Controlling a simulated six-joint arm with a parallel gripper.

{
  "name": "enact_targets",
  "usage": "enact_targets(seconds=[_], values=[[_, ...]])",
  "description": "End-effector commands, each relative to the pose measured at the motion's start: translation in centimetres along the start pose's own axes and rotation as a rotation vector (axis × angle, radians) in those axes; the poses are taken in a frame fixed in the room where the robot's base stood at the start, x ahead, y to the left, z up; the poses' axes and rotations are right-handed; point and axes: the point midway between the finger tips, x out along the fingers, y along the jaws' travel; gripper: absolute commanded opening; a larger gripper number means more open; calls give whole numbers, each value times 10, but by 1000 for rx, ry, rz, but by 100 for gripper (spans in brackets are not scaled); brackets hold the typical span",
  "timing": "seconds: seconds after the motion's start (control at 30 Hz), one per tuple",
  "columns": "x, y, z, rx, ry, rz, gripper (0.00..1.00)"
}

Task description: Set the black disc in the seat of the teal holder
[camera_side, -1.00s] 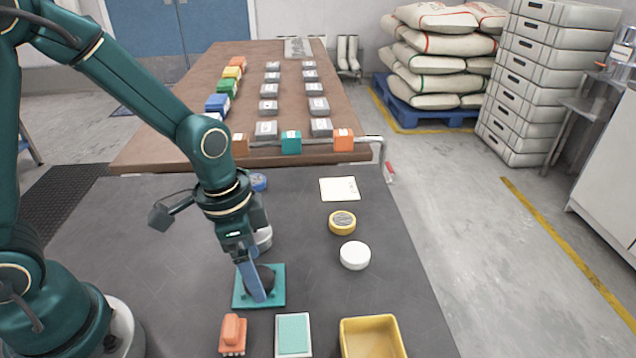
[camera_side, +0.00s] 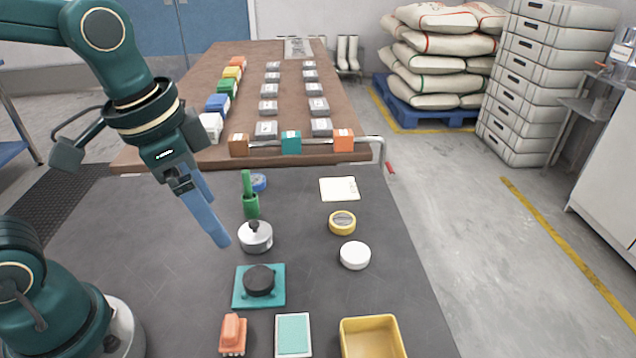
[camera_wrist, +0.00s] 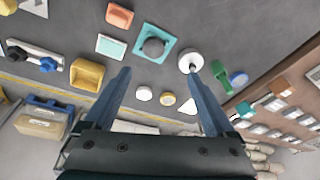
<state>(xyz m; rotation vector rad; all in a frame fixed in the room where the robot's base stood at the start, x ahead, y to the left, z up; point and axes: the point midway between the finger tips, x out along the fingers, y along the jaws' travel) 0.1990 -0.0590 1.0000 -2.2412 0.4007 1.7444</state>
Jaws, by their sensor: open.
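The black disc (camera_side: 258,280) lies on the teal holder (camera_side: 241,297), near its middle, and looks level. Whether it is fully down in the seat I cannot tell. In the wrist view the disc (camera_wrist: 154,47) also shows on the teal holder (camera_wrist: 169,40), between and beyond my fingers. My gripper (camera_side: 222,241) is raised above the dark table, up and left of the holder, apart from the disc. Its blue fingers are open and empty in the wrist view (camera_wrist: 158,72).
A silver lidded pot (camera_side: 256,238) stands just behind the holder, with a green tool (camera_side: 250,195) behind it. A white round lid (camera_side: 355,256) and a yellow ring (camera_side: 342,223) lie to the right. An orange brush (camera_side: 233,335), a mint-topped block (camera_side: 293,335) and a yellow bin (camera_side: 370,338) are in front.

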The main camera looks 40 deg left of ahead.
Motion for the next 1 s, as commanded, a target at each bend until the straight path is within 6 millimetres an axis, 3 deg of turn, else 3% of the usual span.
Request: enact_targets(seconds=[0.2,0.4,1.0], values=[[-16,-2,28,-245,157,-74,90],[-17,-2,41,-365,233,-96,90],[-17,-2,42,-380,241,-98,90]])
